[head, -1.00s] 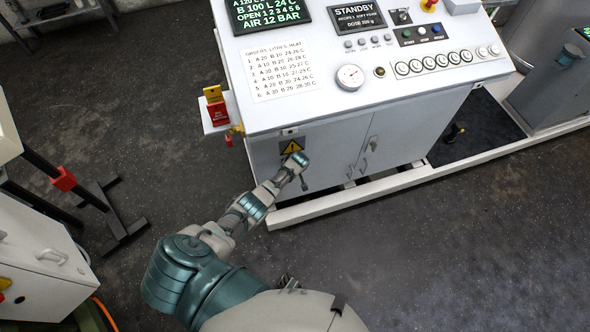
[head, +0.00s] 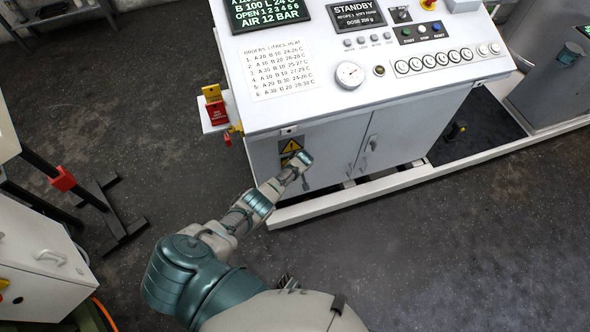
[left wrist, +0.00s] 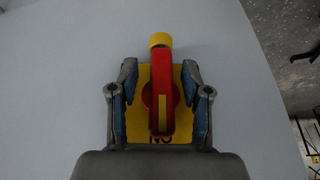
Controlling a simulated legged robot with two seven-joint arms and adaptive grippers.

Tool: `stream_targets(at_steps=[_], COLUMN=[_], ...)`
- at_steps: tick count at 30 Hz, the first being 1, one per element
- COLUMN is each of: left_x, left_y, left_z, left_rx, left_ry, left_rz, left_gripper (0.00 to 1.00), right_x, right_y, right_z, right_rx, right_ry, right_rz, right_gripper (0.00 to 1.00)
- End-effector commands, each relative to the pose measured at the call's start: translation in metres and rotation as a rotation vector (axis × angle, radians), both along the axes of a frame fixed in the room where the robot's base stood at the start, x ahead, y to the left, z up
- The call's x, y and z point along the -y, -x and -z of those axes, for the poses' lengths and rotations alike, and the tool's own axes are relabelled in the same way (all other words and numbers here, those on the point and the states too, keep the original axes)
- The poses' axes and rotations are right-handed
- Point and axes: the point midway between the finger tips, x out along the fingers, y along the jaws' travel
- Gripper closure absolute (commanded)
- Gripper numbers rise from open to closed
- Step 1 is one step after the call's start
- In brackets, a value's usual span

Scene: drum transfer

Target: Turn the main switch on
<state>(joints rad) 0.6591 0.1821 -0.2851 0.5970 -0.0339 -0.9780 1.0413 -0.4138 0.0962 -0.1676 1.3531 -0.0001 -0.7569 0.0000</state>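The main switch (left wrist: 162,85) shows in the left wrist view as a red bar handle on a yellow plate (left wrist: 184,131), with a yellow piece at its top end. The handle runs up and down in this picture. Dark lettering at the plate's lower edge is partly hidden. My left gripper (left wrist: 161,100) is open, one finger on each side of the handle, with gaps between. In the head view my left gripper (head: 302,161) is at the console's front panel, beside a yellow warning sign (head: 291,147), and hides the switch. My right gripper is not in view.
The grey console (head: 330,115) carries a screen reading STANDBY (head: 352,14), a gauge and several buttons. A red and yellow lock box (head: 216,108) hangs at its left corner. A white base rail (head: 330,206) runs along the floor. The floor at lower right is clear.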

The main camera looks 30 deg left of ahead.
Motion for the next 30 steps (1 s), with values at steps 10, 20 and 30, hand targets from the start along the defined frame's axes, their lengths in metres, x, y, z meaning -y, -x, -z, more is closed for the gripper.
stream_targets(at_steps=[10,20,30], left_x=[0.004,0.021,0.035], left_y=[0.002,0.015,0.025], left_z=[-0.015,-0.065,-0.106], left_rx=[0.004,0.003,-0.001], left_ry=[-0.001,0.0,0.001], left_rz=[0.002,0.001,0.002], left_gripper=[0.52,0.52,0.52], right_x=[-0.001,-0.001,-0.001], right_y=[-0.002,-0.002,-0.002], right_z=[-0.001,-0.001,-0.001], right_rx=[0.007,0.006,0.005], right_ry=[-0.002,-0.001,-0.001], right_rz=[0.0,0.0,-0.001], right_gripper=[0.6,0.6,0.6])
